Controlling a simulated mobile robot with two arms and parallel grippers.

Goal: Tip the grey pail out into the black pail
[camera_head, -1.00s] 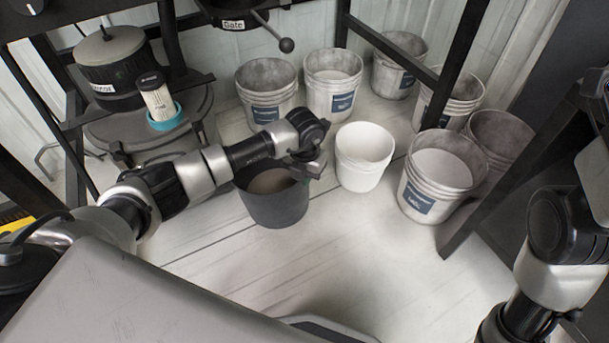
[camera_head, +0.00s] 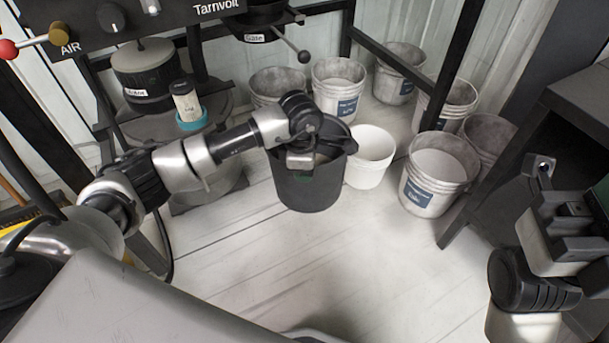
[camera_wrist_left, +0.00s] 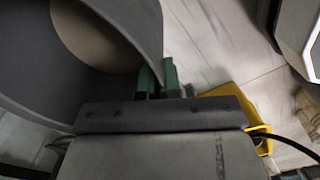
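A dark grey pail (camera_head: 308,190) stands near the middle of the head view. My left gripper (camera_head: 300,160) is at its near rim. In the left wrist view the green fingertips (camera_wrist_left: 156,82) sit on either side of the pail wall (camera_wrist_left: 138,18), shut on it. A pale beige surface (camera_wrist_left: 95,38) shows inside the pail. The pail looks about upright; I cannot tell whether its base touches the floor. No other pail clearly shows as black. My right gripper (camera_head: 542,172) is at the right edge, away from the pails; its finger opening is unclear.
A white pail (camera_head: 370,165) is just right of the dark pail, partly hidden. Several stained, pale pails with blue labels (camera_head: 433,175) stand behind and right, among dark frame legs (camera_head: 460,60). A labelled black canister (camera_head: 145,75) is at left. The front floor is clear.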

